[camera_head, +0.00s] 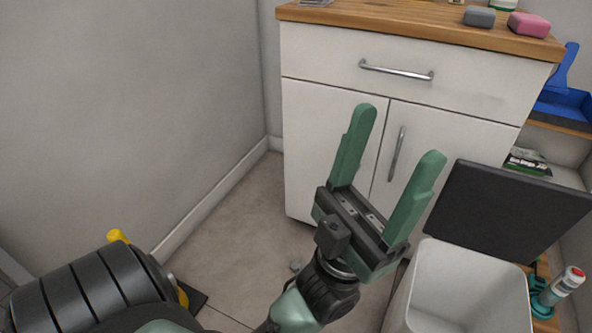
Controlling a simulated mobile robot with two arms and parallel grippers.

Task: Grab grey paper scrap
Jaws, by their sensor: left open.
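My left gripper (400,132) is open and empty. My right gripper is not in view.
A white cabinet (330,130) with a wooden top stands behind. An open white bin (428,275) with a raised dark lid (510,210) is at the lower right. A grey wall (130,100) bounds the left. Floor (240,215) between wall and cabinet is bare.

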